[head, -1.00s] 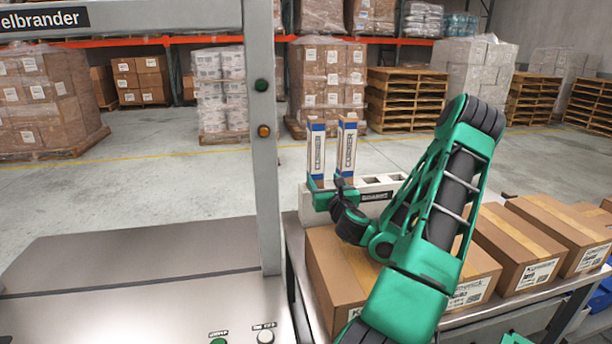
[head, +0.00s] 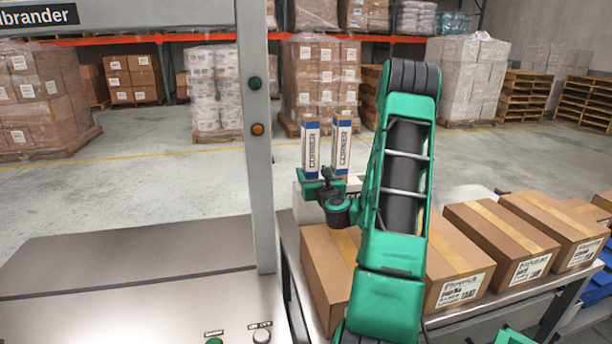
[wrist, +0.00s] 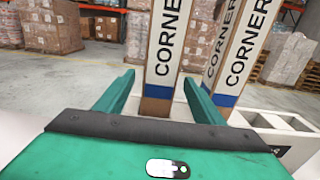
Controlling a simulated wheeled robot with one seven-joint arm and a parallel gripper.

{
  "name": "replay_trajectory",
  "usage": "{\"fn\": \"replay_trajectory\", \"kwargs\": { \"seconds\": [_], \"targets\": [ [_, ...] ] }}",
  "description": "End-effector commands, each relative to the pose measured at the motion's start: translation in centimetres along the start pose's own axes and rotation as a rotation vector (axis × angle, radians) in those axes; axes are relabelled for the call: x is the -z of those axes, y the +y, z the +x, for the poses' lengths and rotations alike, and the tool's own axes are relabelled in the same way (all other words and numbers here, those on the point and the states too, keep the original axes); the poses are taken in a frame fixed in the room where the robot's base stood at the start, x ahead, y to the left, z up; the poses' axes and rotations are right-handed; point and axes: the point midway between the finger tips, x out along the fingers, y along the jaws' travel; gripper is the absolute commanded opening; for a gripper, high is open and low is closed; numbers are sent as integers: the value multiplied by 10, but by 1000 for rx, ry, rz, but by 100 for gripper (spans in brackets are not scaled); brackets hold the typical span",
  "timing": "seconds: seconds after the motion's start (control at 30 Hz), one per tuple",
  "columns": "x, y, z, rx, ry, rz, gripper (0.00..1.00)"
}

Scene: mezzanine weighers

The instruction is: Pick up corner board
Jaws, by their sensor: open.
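Two upright corner boards stand side by side in a white slotted holder, each white and blue with the word CORNER. In the head view the left corner board (head: 311,147) is directly beyond my gripper (head: 319,186), and the right corner board (head: 341,147) is just beside it. In the wrist view my gripper (wrist: 160,97) is open, with a finger on each side of the left board's brown lower end (wrist: 157,105). I cannot tell whether the fingers touch it. The right board (wrist: 239,55) is outside the right finger. The holder (wrist: 275,122) is partly hidden by my arm in the head view.
Cardboard boxes (head: 510,240) line the bench to the right, and one box (head: 327,262) is below my gripper. A grey machine post (head: 256,140) rises to the left above a metal surface (head: 130,275). Wrapped pallets stand far behind.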

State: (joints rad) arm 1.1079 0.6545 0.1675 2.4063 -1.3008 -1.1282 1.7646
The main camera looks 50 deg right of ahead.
Motion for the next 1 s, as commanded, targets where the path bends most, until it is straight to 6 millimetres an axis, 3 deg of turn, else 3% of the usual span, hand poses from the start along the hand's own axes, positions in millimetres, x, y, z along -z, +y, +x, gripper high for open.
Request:
{"fn": "replay_trajectory", "kwargs": {
  "seconds": [0.37, 0.8, 1.0],
  "targets": [
    [-2, 0, 13, 1, -4, -1, 62],
    [-2, 2, 52, 1, -4, 0, 62],
    [-1, 1, 58, 3, -3, 2, 62]
  ]
}}
